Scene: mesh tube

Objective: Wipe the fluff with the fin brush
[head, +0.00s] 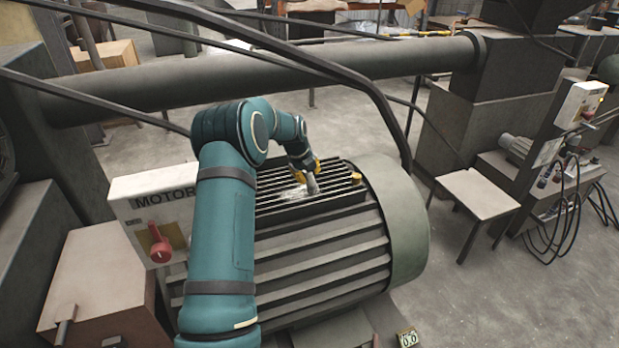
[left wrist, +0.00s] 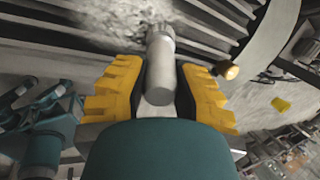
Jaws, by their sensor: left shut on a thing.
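My left gripper (head: 308,168) is over the slotted top of the grey motor (head: 330,262). In the left wrist view its yellow fingers (left wrist: 160,95) are shut on the grey cylindrical handle of the fin brush (left wrist: 159,70). In the head view the brush (head: 311,184) hangs below the gripper with its lower end at the fins. Pale grey fluff (head: 290,194) lies on the fins just left of the brush. In the left wrist view the fluff (left wrist: 95,25) spreads at the top left, beside the brush tip. Whether the tip touches the fins I cannot tell. My right gripper is not in view.
A box marked MOTOR with a red switch (head: 159,243) stands left of the motor. A thick pipe (head: 250,75) and a dark bar cross behind it. A brass knob (head: 356,179) is close right of the brush. A small table (head: 478,192) stands at the right.

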